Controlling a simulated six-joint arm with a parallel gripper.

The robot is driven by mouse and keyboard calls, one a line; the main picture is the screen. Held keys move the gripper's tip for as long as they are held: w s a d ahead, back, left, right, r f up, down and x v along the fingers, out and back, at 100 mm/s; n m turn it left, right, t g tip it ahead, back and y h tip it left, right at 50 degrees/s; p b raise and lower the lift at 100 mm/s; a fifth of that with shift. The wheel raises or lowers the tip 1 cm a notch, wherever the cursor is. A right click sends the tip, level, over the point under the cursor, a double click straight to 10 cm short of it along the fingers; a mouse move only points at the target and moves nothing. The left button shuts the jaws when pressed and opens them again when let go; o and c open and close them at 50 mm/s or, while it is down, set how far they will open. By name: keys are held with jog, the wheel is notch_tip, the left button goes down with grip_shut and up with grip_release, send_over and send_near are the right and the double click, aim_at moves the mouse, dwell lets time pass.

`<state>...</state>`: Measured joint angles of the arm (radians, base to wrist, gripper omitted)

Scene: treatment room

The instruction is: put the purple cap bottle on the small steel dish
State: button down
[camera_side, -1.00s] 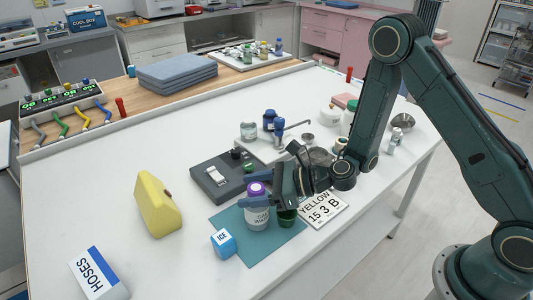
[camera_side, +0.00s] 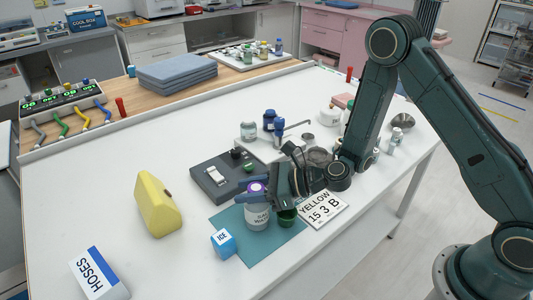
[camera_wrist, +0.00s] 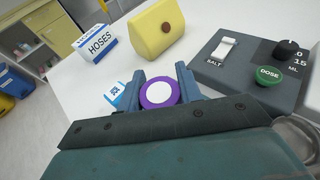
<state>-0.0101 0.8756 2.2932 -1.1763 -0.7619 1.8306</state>
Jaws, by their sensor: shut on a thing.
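The purple cap bottle (camera_side: 258,216) is white with a lettered label and stands upright on the teal mat. My gripper (camera_side: 254,196) is shut on it near the cap. In the wrist view the purple cap (camera_wrist: 159,93) with its white top sits between my two fingers (camera_wrist: 160,82). A larger steel bowl (camera_side: 320,156) is partly hidden by my wrist.
A green-capped container (camera_side: 287,216) stands close right of the bottle. A blue ICE box (camera_side: 223,242) is at its left front, on the teal mat (camera_side: 262,254). A yellow block (camera_side: 157,204), a grey dosing device (camera_side: 222,176) and a YELLOW card (camera_side: 323,210) lie around.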

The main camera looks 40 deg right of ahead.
jog(key=shift+r, duration=0.15)
notch_tip(320, 180, up, 20)
dwell(1.3)
jog(key=shift+w, duration=0.1)
dwell(0.5)
